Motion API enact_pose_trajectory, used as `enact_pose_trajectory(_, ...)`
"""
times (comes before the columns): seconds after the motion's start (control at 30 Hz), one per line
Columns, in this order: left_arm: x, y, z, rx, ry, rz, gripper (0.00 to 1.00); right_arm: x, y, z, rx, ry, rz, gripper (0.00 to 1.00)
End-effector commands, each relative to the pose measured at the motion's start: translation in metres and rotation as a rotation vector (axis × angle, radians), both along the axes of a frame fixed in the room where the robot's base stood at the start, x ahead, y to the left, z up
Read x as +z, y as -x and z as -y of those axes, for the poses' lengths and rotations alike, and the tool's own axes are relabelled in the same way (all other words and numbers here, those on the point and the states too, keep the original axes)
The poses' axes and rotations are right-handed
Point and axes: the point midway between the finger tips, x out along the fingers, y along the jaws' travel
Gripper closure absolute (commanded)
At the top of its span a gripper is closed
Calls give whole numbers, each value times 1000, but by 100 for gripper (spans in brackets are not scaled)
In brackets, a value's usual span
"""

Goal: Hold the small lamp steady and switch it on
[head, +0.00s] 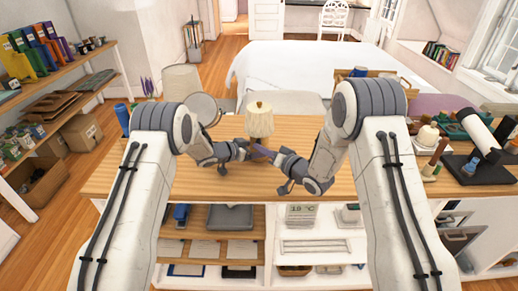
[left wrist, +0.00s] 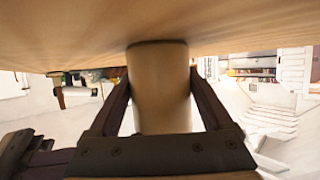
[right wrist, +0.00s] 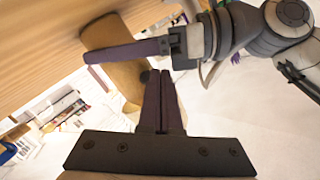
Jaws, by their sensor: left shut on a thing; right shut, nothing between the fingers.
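The small lamp (head: 260,122) has a cream pleated shade with a tan knob on top and stands at the middle of the wooden table. My left gripper (head: 246,150) is shut around its tan stem, which shows between the fingers in the left wrist view (left wrist: 160,90). The lower part is mostly hidden in the head view. My right gripper (right wrist: 160,74) is shut and empty. Its fingertips are at the lamp's brown lower part (right wrist: 128,78), beside a small dark spot; I cannot tell whether they touch. I cannot tell whether the lamp is lit.
The wooden table (head: 215,185) is clear in front of the lamp. A round pale disc (head: 205,108) stands to the left. A bottle (head: 433,160) and a black-and-white device (head: 480,140) stand at the right end. Open shelves (head: 235,250) lie below.

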Motion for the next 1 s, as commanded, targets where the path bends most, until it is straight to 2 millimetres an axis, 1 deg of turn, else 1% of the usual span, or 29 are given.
enact_pose_trajectory(0.2, 1, -1, 0, 1, 1, 3, 98, 0, 3, -1, 2, 0, -1, 100)
enact_pose_trajectory(0.73, 1, -1, 0, 1, 2, 2, 98, 0, 53, -5, 3, 0, -1, 100)
enact_pose_trajectory(0.87, 1, -1, 0, 1, 1, 3, 98, 0, 59, -5, 1, 0, -1, 100)
enact_pose_trajectory(1.0, 1, -1, 0, 1, 1, 3, 98, 0, 60, -5, 1, 0, 0, 100)
